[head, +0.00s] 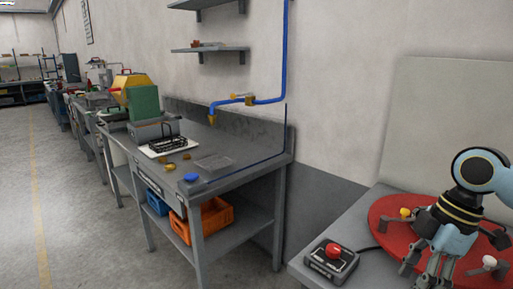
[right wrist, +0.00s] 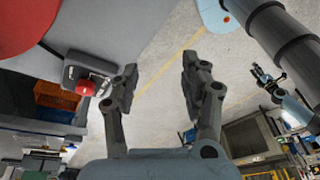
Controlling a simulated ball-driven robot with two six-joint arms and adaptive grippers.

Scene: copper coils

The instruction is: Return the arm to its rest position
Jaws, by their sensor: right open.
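My right gripper (head: 426,274) is at the right edge of the head view, in front of the red round plate (head: 387,214). In the right wrist view my right gripper (right wrist: 159,65) has its two fingers wide apart, with only floor seen between them. It is open and empty. What looks like my left gripper (right wrist: 266,76) shows small and dark at the right of the right wrist view. Whether its fingers are apart cannot be made out.
A control box with a red button (head: 333,251) sits beside the plate on the grey table (head: 352,222); the button also shows in the right wrist view (right wrist: 86,88). A workbench (head: 240,168) with an orange crate (head: 213,222) below stands further back. Open floor lies left.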

